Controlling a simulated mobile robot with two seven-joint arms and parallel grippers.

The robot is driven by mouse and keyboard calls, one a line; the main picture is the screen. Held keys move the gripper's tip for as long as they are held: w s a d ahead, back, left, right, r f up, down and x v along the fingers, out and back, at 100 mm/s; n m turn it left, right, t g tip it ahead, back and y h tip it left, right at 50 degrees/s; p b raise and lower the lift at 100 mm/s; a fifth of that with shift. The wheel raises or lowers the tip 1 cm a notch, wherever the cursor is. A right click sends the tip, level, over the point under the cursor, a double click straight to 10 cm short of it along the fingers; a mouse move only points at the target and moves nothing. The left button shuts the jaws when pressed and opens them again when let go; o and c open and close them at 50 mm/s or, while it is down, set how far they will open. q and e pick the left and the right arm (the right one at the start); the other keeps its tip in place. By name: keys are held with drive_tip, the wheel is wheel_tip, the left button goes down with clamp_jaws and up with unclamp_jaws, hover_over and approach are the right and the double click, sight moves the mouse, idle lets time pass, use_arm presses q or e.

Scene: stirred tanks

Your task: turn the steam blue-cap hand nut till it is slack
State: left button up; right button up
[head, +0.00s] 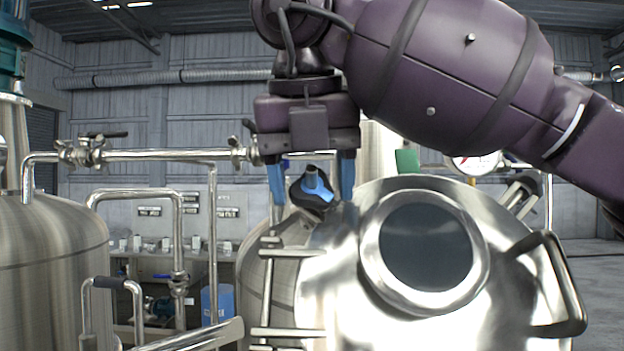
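The blue-cap hand nut (314,186) is a dark knob with a bright blue top, beside the round lid of the steel tank. My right gripper (312,194) points down over it from above. Its two blue fingers stand apart, one to the left and one to the right of the nut. A narrow gap seems to show on each side, so the gripper looks open and not clamped on it. The nut's stem and lower part are hidden. My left gripper is not in view.
The steel tank's lid (340,285) has a round sight glass (425,247) and a bent handle (562,290) at right. Another tank (50,265) stands at left, with pipes and valves between. A pressure gauge (472,164) is behind. A blue container (217,303) sits low in the back.

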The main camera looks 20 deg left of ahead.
drive_tip(key=c, duration=0.6)
